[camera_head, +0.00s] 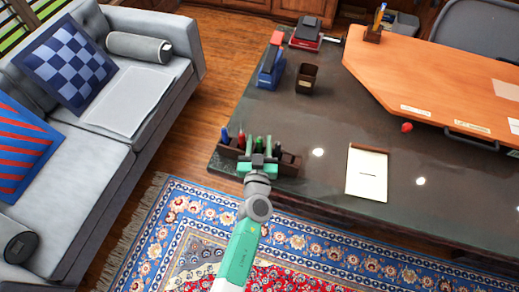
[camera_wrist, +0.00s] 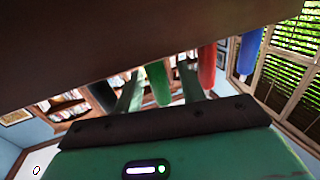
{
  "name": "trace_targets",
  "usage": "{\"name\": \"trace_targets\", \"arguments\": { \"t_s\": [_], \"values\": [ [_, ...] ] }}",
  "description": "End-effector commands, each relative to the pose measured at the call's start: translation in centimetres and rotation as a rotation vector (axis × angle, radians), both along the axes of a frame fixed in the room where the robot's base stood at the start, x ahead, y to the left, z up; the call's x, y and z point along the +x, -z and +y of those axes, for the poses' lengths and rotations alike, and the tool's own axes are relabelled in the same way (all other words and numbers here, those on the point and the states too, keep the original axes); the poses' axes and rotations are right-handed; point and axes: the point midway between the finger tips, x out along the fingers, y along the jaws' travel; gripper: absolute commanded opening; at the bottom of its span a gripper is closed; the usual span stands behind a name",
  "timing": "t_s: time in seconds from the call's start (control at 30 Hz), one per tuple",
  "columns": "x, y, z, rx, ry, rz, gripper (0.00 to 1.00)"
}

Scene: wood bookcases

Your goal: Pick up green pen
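The green pen (camera_head: 259,142) stands in a dark brown pen holder (camera_head: 288,161) at the front left corner of the dark desk. My gripper (camera_head: 260,147) is at the holder, with one green finger on each side of the green pen. In the wrist view the green pen (camera_wrist: 158,83) hangs down in the picture between the two fingers of my gripper (camera_wrist: 160,86), with a gap on both sides. The gripper is open. The holder (camera_wrist: 110,45) fills the top of the wrist view and hides the pen's other end.
A red pen (camera_wrist: 207,67) is close beside one finger, and a blue pen (camera_wrist: 250,50) is farther along. A black pen (camera_wrist: 103,95) is on the other side. A notepad (camera_head: 367,174) lies to the right. A dark cup (camera_head: 307,79) stands farther back.

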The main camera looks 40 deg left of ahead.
Motion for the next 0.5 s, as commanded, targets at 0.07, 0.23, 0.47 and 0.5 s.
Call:
{"name": "trace_targets", "arguments": {
  "t_s": [0.07, 0.23, 0.47, 0.5],
  "values": [
    [-0.01, -0.06, -0.03, 0.000, 0.001, 0.000, 0.40],
    [-0.01, -0.07, -0.06, 0.000, 0.001, 0.000, 0.16],
    [-0.03, -0.06, -0.08, 0.000, 0.001, 0.000, 0.00],
    [-0.02, -0.05, -0.08, 0.000, 0.001, 0.000, 0.00]
  ]
}}
